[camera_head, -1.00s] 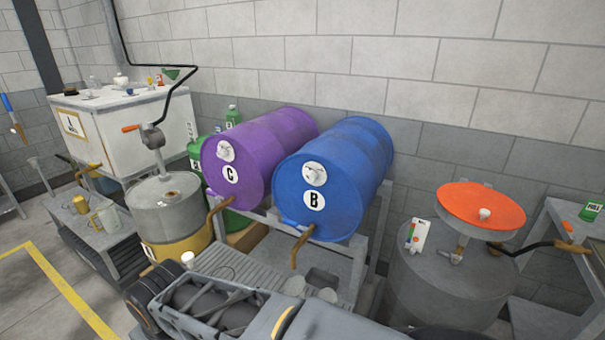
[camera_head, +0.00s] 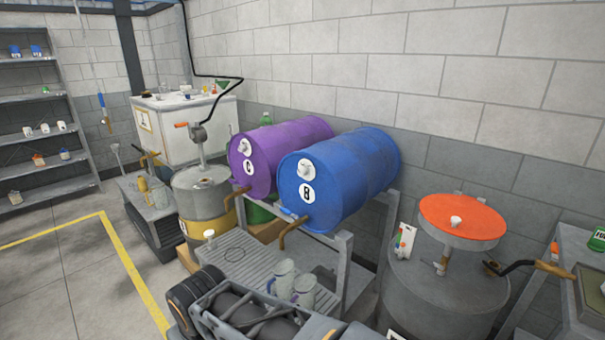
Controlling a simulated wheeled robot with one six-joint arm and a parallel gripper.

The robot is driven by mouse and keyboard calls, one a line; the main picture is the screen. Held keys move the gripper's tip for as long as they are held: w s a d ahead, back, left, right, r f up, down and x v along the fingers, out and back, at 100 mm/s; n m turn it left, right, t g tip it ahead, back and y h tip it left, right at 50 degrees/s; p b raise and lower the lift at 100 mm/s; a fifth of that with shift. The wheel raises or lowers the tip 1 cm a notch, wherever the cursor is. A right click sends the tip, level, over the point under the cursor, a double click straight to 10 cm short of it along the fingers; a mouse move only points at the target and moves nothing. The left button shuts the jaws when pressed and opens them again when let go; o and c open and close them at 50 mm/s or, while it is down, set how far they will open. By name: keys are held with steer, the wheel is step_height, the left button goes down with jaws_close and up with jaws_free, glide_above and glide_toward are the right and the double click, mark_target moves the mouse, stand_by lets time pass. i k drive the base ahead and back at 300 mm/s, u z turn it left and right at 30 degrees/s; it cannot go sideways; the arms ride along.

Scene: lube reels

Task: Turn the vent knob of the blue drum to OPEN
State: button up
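The blue drum (camera_head: 345,180) lies on its side on a grey rack, its round end facing left toward me, with a label B. Its white vent knob (camera_head: 305,170) sits on the upper part of that end. The knob's setting is too small to read. My arm links show at the bottom of the view, below and in front of the drums. My gripper is not in view.
A purple drum (camera_head: 285,150) marked C lies left of the blue one. Metal jugs (camera_head: 283,278) stand on the slatted grate below. A grey drum with an orange lid (camera_head: 462,216) stands at right. Open floor (camera_head: 60,270) lies at left.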

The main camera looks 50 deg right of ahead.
mark_target(302, 171)
steer(key=u, duration=0.85)
steer(key=i, duration=0.9)
steer(key=z, duration=3.1)
steer(key=i, duration=0.5)
steer(key=k, duration=1)
steer(key=u, duration=0.9)
steer(key=i, duration=0.85)
steer(key=z, duration=0.25)
